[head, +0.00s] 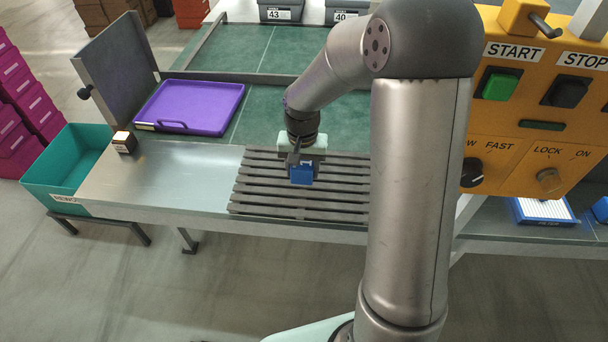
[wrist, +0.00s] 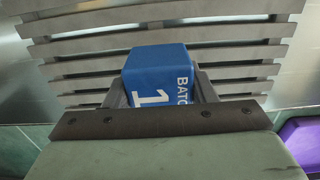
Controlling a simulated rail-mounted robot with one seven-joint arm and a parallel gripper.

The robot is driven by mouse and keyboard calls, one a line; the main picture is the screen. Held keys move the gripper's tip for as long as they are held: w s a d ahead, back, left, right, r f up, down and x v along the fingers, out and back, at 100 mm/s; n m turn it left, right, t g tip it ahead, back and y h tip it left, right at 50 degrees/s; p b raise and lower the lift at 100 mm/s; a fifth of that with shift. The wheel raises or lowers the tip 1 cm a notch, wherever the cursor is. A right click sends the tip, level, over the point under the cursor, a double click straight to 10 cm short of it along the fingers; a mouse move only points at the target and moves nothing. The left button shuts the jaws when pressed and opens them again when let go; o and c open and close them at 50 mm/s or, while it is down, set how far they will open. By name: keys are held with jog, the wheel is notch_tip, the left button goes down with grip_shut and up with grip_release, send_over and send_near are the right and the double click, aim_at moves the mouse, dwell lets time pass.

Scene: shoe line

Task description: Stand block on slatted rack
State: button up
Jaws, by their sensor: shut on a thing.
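The blue block (head: 301,174) is held in my gripper (head: 300,163) over the slatted rack (head: 255,190) in the head view. In the wrist view the block (wrist: 156,65) shows white lettering "BATC" and a "1", partly cut off by the gripper's dark bar. My gripper (wrist: 160,88) is shut on it, with one finger on each side. The rack's grey slats (wrist: 225,34) lie behind the block in the wrist view. I cannot tell whether the block touches the slats.
A purple tray (head: 190,106) lies on the green mat at the back left. A small dark block with a light top (head: 124,142) stands on the metal table (head: 175,180). A teal bin (head: 65,170) is at the left. An orange control panel (head: 540,110) stands at the right.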

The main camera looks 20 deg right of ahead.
aim_at(304, 177)
jog(key=shift+w+d+f, duration=0.1)
jog(key=shift+d+f, duration=0.1)
jog(key=shift+f, duration=0.05)
jog(key=shift+w+f, duration=0.1)
jog(key=shift+f, duration=1.5)
jog(key=shift+f, duration=0.15)
jog(key=o, duration=1)
jog(key=shift+o, duration=0.2)
notch_tip(304, 177, up, 12)
jog(key=shift+r, duration=0.2)
